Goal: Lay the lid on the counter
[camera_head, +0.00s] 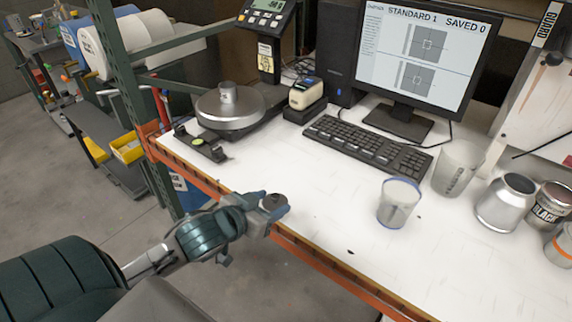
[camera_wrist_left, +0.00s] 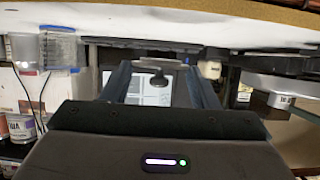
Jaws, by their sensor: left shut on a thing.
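My left gripper (camera_head: 270,208) is at the front edge of the counter (camera_head: 318,228), shut on a small round grey-brown lid (camera_head: 273,201). The lid is held between the fingertips; I cannot tell whether it touches the counter. In the left wrist view, the lid (camera_wrist_left: 155,63) shows nearly edge-on between the two fingers, with a dark knob-like part on it. My right gripper is out of view.
A clear cup (camera_head: 398,203), a taller translucent beaker (camera_head: 457,168), a metal can (camera_head: 506,202) and a black-labelled can (camera_head: 549,204) stand to the right. A keyboard (camera_head: 367,144) and monitor (camera_head: 418,50) are behind. The white counter between gripper, keyboard and clear cup is bare.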

